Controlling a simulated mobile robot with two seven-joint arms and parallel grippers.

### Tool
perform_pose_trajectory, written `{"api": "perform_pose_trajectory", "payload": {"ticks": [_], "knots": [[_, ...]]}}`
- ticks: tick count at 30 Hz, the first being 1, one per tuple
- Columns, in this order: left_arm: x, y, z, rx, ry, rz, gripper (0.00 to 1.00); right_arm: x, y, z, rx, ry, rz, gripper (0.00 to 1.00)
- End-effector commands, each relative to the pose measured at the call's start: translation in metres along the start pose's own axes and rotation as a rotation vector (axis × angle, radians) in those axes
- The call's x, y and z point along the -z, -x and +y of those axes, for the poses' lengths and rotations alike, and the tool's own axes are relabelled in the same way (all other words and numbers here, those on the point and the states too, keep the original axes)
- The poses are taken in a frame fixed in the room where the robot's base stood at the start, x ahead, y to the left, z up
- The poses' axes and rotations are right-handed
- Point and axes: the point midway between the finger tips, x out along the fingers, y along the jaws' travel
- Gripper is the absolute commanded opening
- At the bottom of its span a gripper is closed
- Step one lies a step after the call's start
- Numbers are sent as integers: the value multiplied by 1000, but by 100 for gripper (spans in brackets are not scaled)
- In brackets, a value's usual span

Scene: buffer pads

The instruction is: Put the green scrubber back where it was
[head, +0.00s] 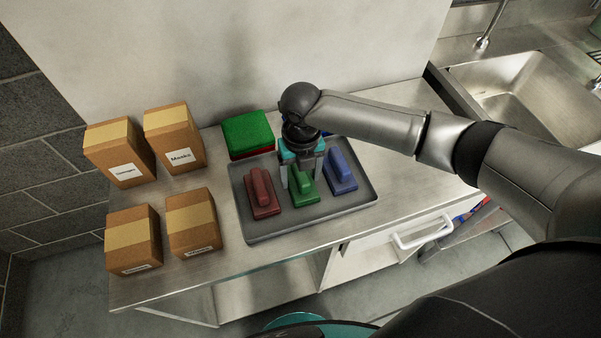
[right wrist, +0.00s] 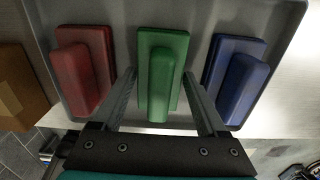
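The green scrubber (head: 303,196) lies in the grey tray (head: 262,232), between the red scrubber (head: 262,195) and the blue scrubber (head: 341,172). My right gripper (head: 302,177) points down over the green scrubber. In the right wrist view its fingers are spread on either side of the green scrubber (right wrist: 160,85), with gaps beside the raised handle. The red scrubber (right wrist: 83,75) and the blue scrubber (right wrist: 238,75) lie outside the fingers. My left gripper is not in view.
A green pad (head: 248,134) lies on a red one behind the tray. Several cardboard boxes (head: 120,150) stand at the left of the metal counter. A sink (head: 510,90) is at the right. The counter's front edge is just before the tray.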

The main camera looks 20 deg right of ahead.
Motion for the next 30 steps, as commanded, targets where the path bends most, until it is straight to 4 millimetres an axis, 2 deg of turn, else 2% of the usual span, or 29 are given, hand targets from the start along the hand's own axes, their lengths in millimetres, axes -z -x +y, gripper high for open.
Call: {"api": "perform_pose_trajectory", "payload": {"ticks": [1,6,13,16,20,30], "knots": [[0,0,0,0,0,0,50,0,0,0,0,0,0,81],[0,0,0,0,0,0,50,0,0,0,0,0,0,100],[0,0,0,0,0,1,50,0,1,0,0,0,0,100],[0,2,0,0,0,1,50,0,7,0,0,0,-1,100],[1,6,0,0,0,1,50,-1,27,0,-1,1,-3,100],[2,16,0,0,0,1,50,-1,98,0,0,0,-2,100]]}}
